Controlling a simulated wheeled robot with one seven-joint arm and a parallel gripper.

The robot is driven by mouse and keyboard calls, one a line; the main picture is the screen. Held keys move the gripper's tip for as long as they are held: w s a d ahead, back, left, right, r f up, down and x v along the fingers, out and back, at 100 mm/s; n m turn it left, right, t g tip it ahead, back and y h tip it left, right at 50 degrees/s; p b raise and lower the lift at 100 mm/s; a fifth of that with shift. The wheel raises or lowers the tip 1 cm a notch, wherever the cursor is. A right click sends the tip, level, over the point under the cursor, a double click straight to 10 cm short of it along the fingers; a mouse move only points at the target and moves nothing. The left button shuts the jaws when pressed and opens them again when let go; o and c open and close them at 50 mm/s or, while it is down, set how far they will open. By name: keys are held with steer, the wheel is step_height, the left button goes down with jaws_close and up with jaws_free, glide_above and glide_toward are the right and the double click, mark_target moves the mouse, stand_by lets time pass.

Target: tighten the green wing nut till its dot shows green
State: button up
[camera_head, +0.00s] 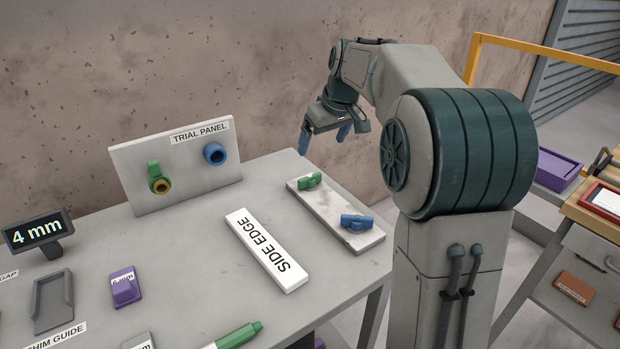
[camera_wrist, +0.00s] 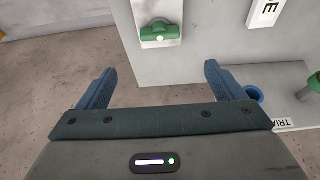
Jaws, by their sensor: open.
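The green wing nut (camera_head: 309,181) sits at the far end of a pale plate (camera_head: 330,207) on the slab's right side. In the wrist view the green wing nut (camera_wrist: 153,31) lies ahead of the fingers, roughly centred between them, with its wings running left to right. A whitish spot shows on it; I see no clear green dot. My gripper (camera_head: 325,138) is open and empty, above and beyond the plate's far end in the head view. Its two blue fingers (camera_wrist: 160,80) are spread wide and apart from the nut.
A blue wing nut (camera_head: 357,222) sits at the plate's near end. A trial panel (camera_head: 195,175) with green and blue fittings stands at the back left. A white "SIDE EDGE" block (camera_head: 262,245) lies left of the plate. A wall rises behind the slab.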

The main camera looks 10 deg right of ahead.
mark_target(310, 176)
steer(key=x, duration=1.3)
steer(key=shift+f+b, duration=0.15)
steer(key=shift+b, duration=0.25)
steer(key=c, duration=1)
